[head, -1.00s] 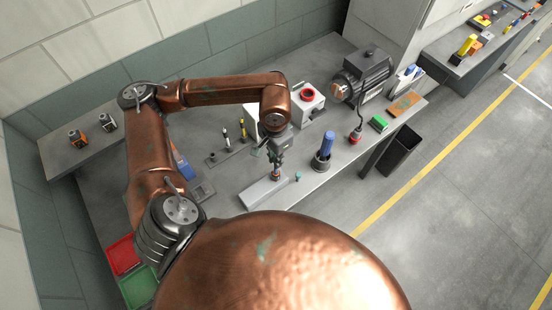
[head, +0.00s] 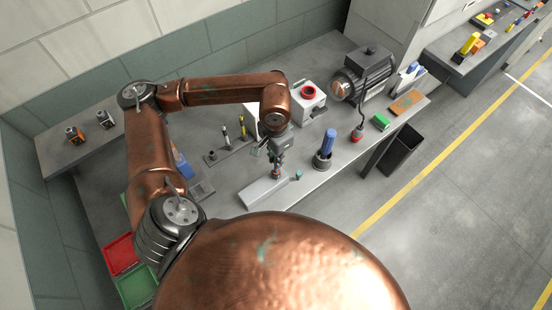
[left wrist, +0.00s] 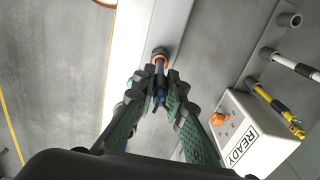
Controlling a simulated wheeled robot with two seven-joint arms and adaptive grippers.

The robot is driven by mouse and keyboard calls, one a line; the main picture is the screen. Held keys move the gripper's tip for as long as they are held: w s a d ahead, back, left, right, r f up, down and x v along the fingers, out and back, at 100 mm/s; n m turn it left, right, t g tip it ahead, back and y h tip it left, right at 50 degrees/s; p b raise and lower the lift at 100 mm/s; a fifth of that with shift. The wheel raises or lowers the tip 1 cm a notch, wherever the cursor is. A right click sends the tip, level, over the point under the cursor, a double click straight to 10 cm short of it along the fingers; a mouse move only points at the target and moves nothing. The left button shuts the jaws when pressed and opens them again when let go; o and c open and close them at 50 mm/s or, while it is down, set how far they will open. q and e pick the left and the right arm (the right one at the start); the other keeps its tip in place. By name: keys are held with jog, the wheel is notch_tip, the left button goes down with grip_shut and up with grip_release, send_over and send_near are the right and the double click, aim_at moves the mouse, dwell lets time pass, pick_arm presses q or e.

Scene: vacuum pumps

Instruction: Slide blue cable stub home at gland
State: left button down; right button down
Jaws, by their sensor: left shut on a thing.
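My left gripper (head: 276,160) points down over a long light-grey block (head: 258,192) on the bench. In the left wrist view the gripper (left wrist: 159,80) has its green-padded fingers shut on the dark blue cable stub (left wrist: 159,92). The stub's far end meets an orange ring (left wrist: 160,60) and a dark round gland (left wrist: 160,51) on the block (left wrist: 146,28). The stub lines up with the gland; how deep it sits cannot be told. My right gripper is not in view.
A white box marked READY with an orange knob (left wrist: 219,118) stands beside the gripper, near yellow and white-black rods. A blue cylinder in a grey holder (head: 323,161) stands to the right. A motor (head: 368,74) is farther back. A black bin (head: 400,152) is beside the bench.

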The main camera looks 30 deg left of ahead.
pick_arm(q)
jog(key=shift+f+b, duration=0.2)
jog(key=shift+b, duration=0.1)
jog(key=c, duration=1.9)
grip_release()
jog(key=shift+r, duration=6)
